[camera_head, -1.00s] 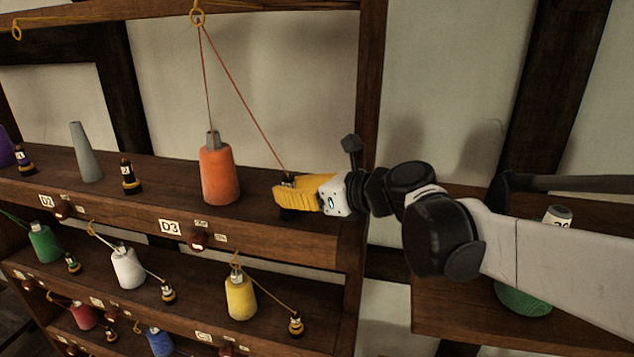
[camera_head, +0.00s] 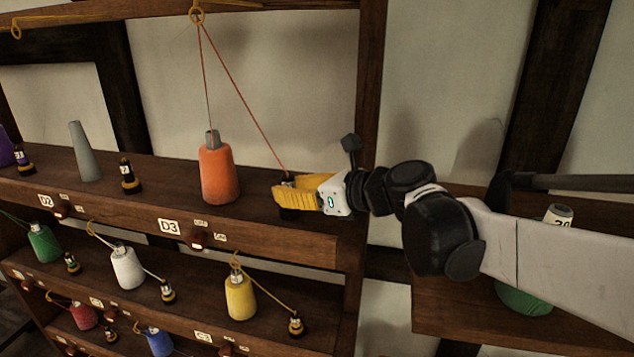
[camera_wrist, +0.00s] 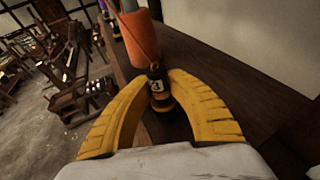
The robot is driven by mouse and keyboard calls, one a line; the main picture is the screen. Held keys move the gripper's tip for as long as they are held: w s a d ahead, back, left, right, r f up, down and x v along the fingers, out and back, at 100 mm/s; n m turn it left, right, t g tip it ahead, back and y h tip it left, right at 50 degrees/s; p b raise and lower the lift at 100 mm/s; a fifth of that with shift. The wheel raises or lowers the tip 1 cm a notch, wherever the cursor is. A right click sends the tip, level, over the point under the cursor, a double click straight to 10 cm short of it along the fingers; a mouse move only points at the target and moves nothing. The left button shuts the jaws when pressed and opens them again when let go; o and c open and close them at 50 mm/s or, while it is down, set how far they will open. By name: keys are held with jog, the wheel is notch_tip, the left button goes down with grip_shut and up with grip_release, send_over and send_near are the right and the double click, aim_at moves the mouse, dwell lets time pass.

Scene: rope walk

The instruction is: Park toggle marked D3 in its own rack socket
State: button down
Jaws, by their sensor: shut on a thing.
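My gripper (camera_head: 283,195) has yellow fingers and is shut on a dark toggle at the right end of the upper shelf. In the wrist view the toggle (camera_wrist: 157,92) stands between the fingertips (camera_wrist: 161,84), roughly upright, with a pale label too small to read surely. In the head view the fingers hide most of it. An orange-red line runs from its top up to a yellow ring (camera_head: 197,17) and down to the orange cone (camera_head: 218,172). The D3 plate (camera_head: 169,225) is on the shelf front below that cone. I cannot tell whether the toggle's base sits in a socket.
A black toggle (camera_head: 129,176) and a bare grey cone (camera_head: 84,152) stand further left on this shelf. A dark post (camera_head: 368,110) rises just behind my gripper.

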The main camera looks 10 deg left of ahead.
jog(key=shift+f+b, duration=0.45)
jog(key=shift+f, duration=0.1)
jog(key=c, duration=1.6)
grip_release()
jog(key=shift+p+v, duration=1.75)
jog(key=shift+v, duration=3.8)
jog(key=shift+f, duration=0.1)
